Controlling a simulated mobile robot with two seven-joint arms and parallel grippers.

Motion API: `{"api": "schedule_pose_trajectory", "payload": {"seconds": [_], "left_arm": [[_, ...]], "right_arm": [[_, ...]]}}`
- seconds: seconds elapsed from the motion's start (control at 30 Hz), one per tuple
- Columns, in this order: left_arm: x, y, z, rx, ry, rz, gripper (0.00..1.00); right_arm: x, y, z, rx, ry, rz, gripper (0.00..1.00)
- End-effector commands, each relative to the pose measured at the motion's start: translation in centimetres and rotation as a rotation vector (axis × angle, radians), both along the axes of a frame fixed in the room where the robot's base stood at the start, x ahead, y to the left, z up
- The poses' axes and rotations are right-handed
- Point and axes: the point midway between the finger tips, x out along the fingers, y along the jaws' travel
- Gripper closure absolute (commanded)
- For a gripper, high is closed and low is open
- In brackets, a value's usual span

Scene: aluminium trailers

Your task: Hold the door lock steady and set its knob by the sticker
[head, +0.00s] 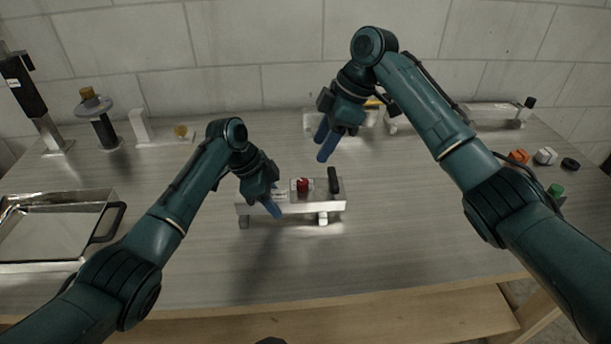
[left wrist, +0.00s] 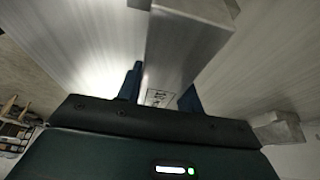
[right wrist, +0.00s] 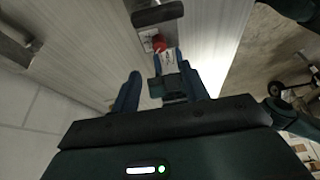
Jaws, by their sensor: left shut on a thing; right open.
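The door lock (head: 312,207) is a long silver metal case on short feet, lying across the middle of the table. On it are a red knob (head: 303,185), a black upright handle (head: 333,181) and a white sticker (head: 281,193). The knob also shows in the right wrist view (right wrist: 158,43). My left gripper (head: 273,208) is shut on the left part of the lock case; the left wrist view shows the case (left wrist: 180,45) between its fingers. My right gripper (head: 324,143) is open and empty, above and behind the lock. I cannot read the knob's setting.
A metal tray (head: 62,262) with a black handle stands at the left. Other fixtures, including a black post with a disc (head: 100,118), line the back. Several small knobs (head: 545,156) lie at the right. The table front is clear.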

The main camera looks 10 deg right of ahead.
Motion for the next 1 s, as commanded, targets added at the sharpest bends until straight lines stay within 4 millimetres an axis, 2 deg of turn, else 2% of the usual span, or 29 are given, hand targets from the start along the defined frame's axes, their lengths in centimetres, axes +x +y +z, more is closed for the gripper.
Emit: {"api": "schedule_pose_trajectory", "payload": {"seconds": [0.3, 0.5, 0.67, 0.9, 1.0], "left_arm": [[0.0, 0.0, 0.0, 0.0, 0.0, 0.0, 0.97], [0.0, 0.0, 0.0, 0.0, 0.0, 0.0, 0.97], [0.0, 0.0, 0.0, 0.0, 0.0, -0.001, 0.97], [0.0, 0.0, 0.0, 0.0, 0.0, -0.001, 0.97], [0.0, 0.0, 0.0, 0.0, 0.0, -0.001, 0.97]], "right_arm": [[0.1, 2.4, -6.1, -0.002, 0.004, -0.002, 0.55], [0.1, 3.4, -8.5, -0.001, 0.0, -0.001, 0.55], [0.2, 3.7, -9.3, -0.002, 0.0, -0.002, 0.55], [0.2, 3.7, -9.3, -0.002, -0.001, -0.003, 0.55], [0.2, 3.7, -9.3, -0.002, 0.0, -0.002, 0.62]]}}
